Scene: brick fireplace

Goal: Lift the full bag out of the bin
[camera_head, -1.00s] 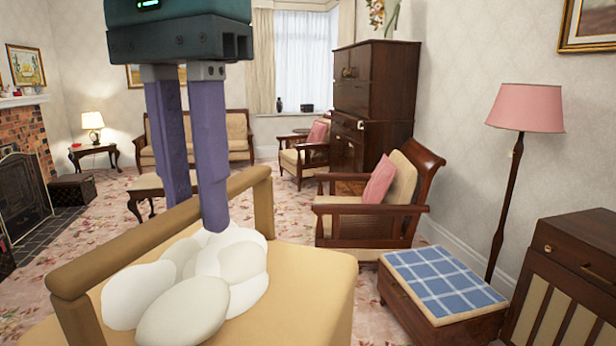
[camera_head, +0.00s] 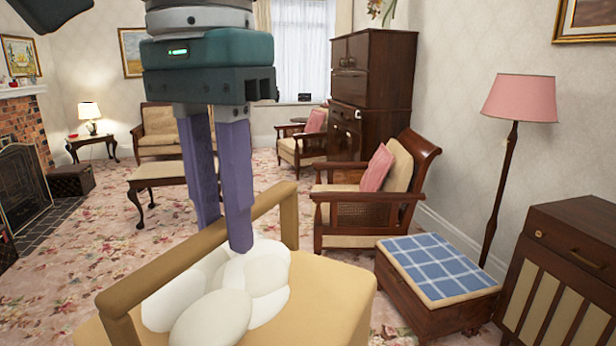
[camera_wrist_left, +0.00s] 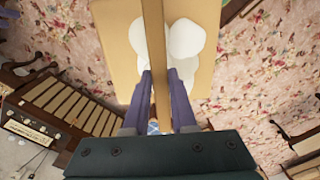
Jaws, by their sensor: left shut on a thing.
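The full bag (camera_head: 335,285) is a tan, box-like body with a raised tan handle bar (camera_head: 160,264). White rounded lumps (camera_head: 210,318) bulge from its top. My left gripper (camera_head: 224,234) comes down from above, its purple fingers on either side of the handle, shut on it. The fingertips reach down to the white lumps. In the left wrist view the handle (camera_wrist_left: 153,25) runs between the two fingers (camera_wrist_left: 160,74), with the tan body (camera_wrist_left: 117,45) below. The bag's lower part is cut off in the head view. I see no bin.
A low stool with a blue checked top (camera_head: 440,266) and a wooden cabinet (camera_head: 560,270) stand to the right. An armchair (camera_head: 380,195) is behind the bag. A fireplace (camera_head: 22,165) is at the left. Flowered carpet (camera_head: 90,255) is open to the left.

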